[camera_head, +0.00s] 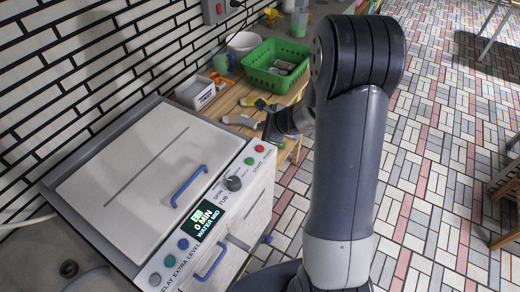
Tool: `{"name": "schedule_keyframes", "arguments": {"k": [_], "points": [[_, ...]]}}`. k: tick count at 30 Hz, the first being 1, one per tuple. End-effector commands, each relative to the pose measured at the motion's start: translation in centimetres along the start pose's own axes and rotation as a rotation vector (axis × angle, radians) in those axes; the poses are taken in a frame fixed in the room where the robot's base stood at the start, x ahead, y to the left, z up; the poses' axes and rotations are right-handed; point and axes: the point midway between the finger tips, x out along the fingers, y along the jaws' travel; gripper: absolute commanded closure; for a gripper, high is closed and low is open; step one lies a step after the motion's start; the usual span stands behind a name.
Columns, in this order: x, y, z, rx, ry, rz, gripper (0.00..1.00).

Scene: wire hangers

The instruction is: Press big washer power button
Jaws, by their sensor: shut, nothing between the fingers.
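The big washer (140,185) is a white top-loading machine at the left, with a closed lid and a blue lid handle (188,187). Its slanted front panel has a lit display (204,226) reading "0 MIN WATER MID" and a dark knob (233,183). Near the panel's right end are a red button (259,148) and a green-looking button (249,160); small lettering beside them includes "START". I cannot surely read which is power. My gripper (268,124) is shut and empty, above and beyond the panel's right end, apart from the buttons. My arm partly hides it.
A wooden bench (228,103) behind the washer holds a green basket (277,66), a white box (195,92), a bowl (243,44) and hand tools. A tiled wall (90,60) stands at the left. Open tiled floor (440,150) lies to the right.

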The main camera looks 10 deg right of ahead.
Motion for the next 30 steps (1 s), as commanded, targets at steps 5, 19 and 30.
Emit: {"name": "schedule_keyframes", "arguments": {"k": [5,19,30], "points": [[2.1,1.6,-1.6,0.002,0.001,0.002,1.0],[5.0,3.6,-3.6,0.0,0.0,-0.001,1.0],[4.9,3.6,-3.6,0.0,0.0,0.0,1.0]]}}
